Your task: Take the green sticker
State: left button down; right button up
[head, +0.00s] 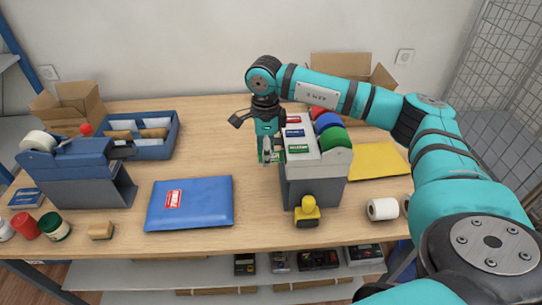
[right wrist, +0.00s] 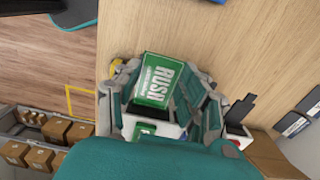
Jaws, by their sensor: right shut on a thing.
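A green sticker (right wrist: 162,80) with white lettering is between the fingers of my right gripper (right wrist: 160,92), which is shut on it. In the head view, my right gripper (head: 267,156) hangs just left of the grey label dispenser (head: 313,185), and a bit of green shows at its fingertips. The dispenser has a red, a blue and a green roll (head: 335,138) at its right side. A red, a blue and a green label (head: 299,149) show on its sloped top. My left gripper is not in view.
A blue padded parcel (head: 205,206) with a red label lies left of the dispenser. A yellow-topped object (head: 307,211) stands at the dispenser's front. A blue tape dispenser (head: 80,172) and blue tray (head: 157,148) are at left. The table between parcel and tray is clear.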

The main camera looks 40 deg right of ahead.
jog(key=shift+w+a+r+p, duration=0.15)
jog(key=shift+r+p, duration=0.1)
jog(key=shift+r, duration=0.25)
jog(key=shift+w+a+r+p, duration=0.1)
jog(key=shift+a+r+p, duration=0.15)
jog(key=shift+r, duration=0.25)
jog(key=shift+w+a+r+p, duration=0.1)
jog(key=shift+r+p, duration=0.15)
jog(key=shift+r, duration=0.25)
notch_tip(320, 180, up, 9)
jog(key=d+p, duration=0.1)
jog(key=p, duration=0.5)
jog(key=shift+s, duration=0.35)
